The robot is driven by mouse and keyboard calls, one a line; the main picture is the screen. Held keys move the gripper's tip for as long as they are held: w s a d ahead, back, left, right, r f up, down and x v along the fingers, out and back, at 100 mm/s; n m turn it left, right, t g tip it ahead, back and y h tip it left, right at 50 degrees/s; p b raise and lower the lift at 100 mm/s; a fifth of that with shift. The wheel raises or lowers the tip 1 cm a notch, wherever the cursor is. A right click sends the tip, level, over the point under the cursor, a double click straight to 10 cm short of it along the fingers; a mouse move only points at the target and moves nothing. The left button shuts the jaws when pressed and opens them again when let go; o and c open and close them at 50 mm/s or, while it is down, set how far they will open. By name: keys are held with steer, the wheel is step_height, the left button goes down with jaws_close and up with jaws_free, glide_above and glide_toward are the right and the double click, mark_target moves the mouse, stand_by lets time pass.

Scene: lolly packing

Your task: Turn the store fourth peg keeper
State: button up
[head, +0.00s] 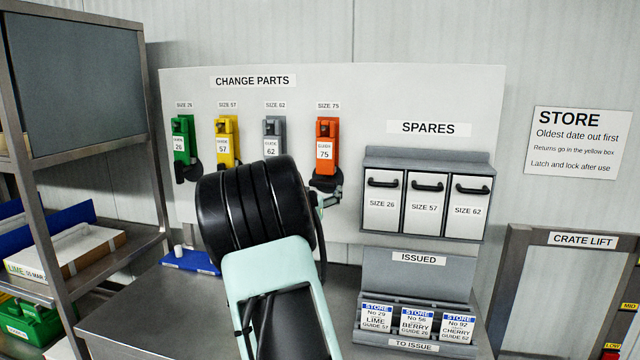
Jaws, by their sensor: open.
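The fourth peg is under the SIZE 75 label on the grey change parts board (420,90). An orange guide marked 75 (327,138) hangs there, upright. A dark rounded piece (328,183) shows at its lower end; I cannot tell whether this is the keeper. My gripper (330,199) is just below and beside the orange guide, mostly hidden behind my own black wrist. The little that shows of it is open, and nothing is seen held in it. I cannot tell whether it touches anything.
Green (181,140), yellow (226,140) and grey (272,137) guides hang to the left. Spares bins (425,205) and an issued-card rack (418,275) stand to the right. A blue piece (190,262) lies on the steel bench (150,310). Shelving stands far left.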

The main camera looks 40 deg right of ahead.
mark_target(322, 183)
steer(key=shift+p+x, duration=0.45)
steer(key=shift+x, duration=2.4)
steer(key=shift+c, duration=0.4)
steer(key=c, duration=1.1)
